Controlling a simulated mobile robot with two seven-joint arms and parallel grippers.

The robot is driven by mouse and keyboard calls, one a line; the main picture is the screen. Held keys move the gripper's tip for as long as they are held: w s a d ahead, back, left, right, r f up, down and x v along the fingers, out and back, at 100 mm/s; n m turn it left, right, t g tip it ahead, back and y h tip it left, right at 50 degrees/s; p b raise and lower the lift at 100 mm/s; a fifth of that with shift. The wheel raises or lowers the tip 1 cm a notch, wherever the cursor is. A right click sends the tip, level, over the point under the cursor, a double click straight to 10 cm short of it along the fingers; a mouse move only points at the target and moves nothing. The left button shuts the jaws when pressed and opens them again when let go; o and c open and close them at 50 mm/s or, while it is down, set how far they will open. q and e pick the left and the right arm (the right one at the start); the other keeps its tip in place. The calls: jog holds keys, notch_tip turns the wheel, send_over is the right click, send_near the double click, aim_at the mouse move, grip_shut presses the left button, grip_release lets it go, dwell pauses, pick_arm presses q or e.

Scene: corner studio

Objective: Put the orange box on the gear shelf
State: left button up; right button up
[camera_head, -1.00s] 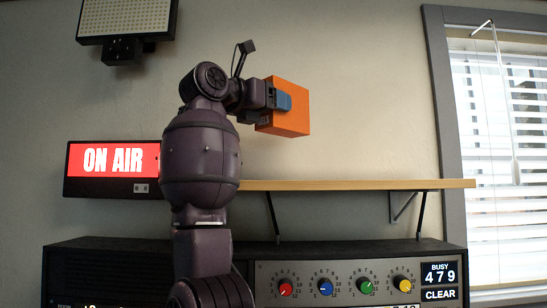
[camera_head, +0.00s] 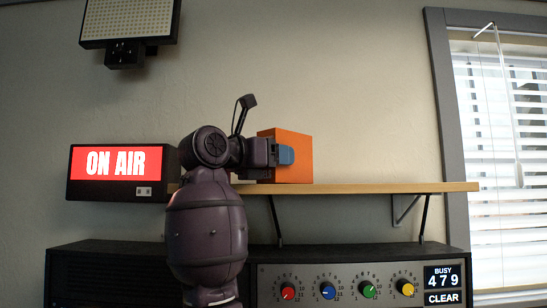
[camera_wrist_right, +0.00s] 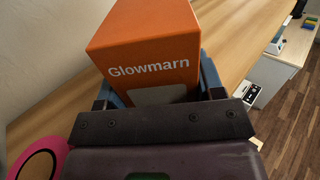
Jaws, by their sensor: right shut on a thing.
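The orange box (camera_head: 299,153) is upright at the left part of the wooden gear shelf (camera_head: 400,187) in the head view. Its bottom is level with the shelf top and seems to touch it. My right gripper (camera_head: 284,156) is shut on the box, reaching it from the left. In the right wrist view the box (camera_wrist_right: 150,55), marked "Glowmarn", sits between the blue fingers of my right gripper (camera_wrist_right: 158,92), with the shelf's wood surface (camera_wrist_right: 235,30) around it. My left gripper is not in view.
A lit "ON AIR" sign (camera_head: 115,163) stands left of my arm. A rack with coloured knobs (camera_head: 345,284) is under the shelf, and a light panel (camera_head: 130,20) hangs above. The shelf right of the box is clear. A pink round thing (camera_wrist_right: 40,160) shows in the wrist view.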

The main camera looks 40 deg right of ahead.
jog(key=shift+f, duration=0.15)
jog(key=o, duration=1)
jog(key=shift+o, duration=0.2)
jog(key=shift+r, duration=0.2)
jog(key=s+a+b, duration=0.1)
jog(key=a+b, duration=0.1)
jog(key=a, duration=1)
jog(key=shift+f, duration=0.15)
